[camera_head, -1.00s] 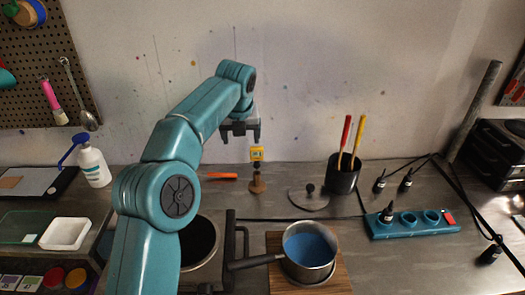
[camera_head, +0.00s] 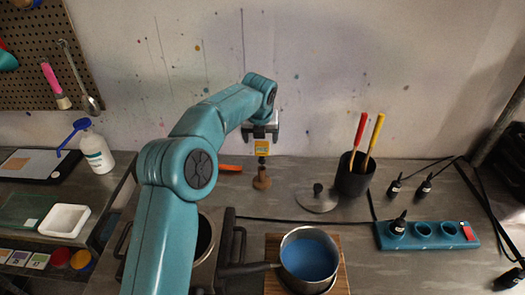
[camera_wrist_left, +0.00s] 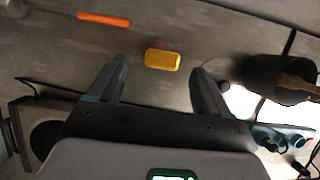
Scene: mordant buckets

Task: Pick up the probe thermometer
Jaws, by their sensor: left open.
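The probe thermometer (camera_head: 262,148) has a yellow head and stands upright in a small brown holder (camera_head: 262,179) on the counter near the wall. My left gripper (camera_head: 261,135) is open just above the yellow head in the head view. In the left wrist view the yellow top of the thermometer (camera_wrist_left: 162,60) shows from above, between and slightly beyond the two spread fingertips (camera_wrist_left: 160,70). The gripper holds nothing. My right gripper is not in view.
An orange-handled tool (camera_head: 229,168) lies left of the holder. A pot lid (camera_head: 317,200) and a black cup with red and yellow handles (camera_head: 355,178) stand to the right. A saucepan of blue liquid (camera_head: 309,262) is in front, on a wooden board.

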